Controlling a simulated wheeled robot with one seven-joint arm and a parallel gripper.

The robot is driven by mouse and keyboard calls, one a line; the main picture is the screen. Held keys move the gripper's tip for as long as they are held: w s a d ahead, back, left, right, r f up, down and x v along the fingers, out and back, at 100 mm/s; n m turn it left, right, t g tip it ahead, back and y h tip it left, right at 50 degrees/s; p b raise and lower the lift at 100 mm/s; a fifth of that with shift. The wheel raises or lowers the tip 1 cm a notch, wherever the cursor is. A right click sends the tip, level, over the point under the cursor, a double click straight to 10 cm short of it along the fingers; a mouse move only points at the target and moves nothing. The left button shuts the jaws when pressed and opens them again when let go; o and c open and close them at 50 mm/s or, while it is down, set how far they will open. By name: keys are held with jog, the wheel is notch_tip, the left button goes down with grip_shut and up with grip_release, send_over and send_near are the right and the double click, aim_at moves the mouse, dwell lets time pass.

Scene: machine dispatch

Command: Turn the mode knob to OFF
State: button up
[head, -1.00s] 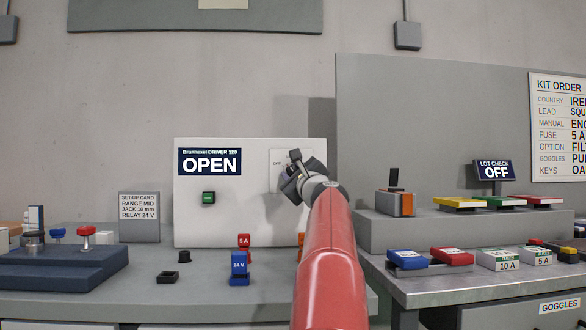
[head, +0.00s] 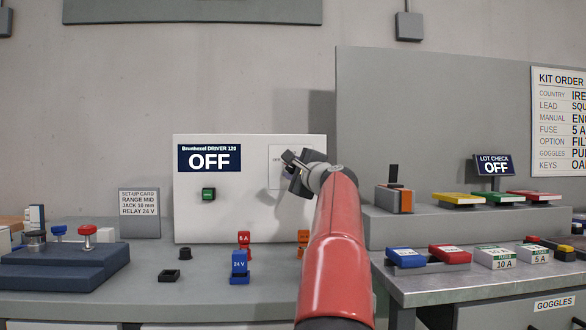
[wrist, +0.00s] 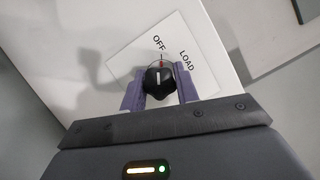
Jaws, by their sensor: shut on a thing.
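The mode knob (wrist: 158,82) is black with a white pointer line, on a pale plate (wrist: 197,52) marked OFF and LOAD. In the wrist view its pointer is near the red mark, toward the OFF side. My gripper (wrist: 160,92) is shut on the knob, one purple finger on each side. In the head view my gripper (head: 297,172) is at the right part of the white driver panel (head: 230,222), and it hides the knob. The panel's display (head: 209,159) reads OFF.
A green button (head: 208,194) is on the panel's left. Blue (head: 240,265) and red relay or fuse blocks stand on the bench below. A grey upright board (head: 430,120) and a stepped shelf (head: 440,224) with coloured boxes are close on the right of my arm.

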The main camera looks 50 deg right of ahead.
jog(key=o, duration=1)
jog(key=shift+c, duration=0.2)
jog(key=b+v, duration=0.3)
jog(key=v, duration=0.4)
jog(key=shift+s+a, duration=0.15)
jog(key=shift+s, duration=0.25)
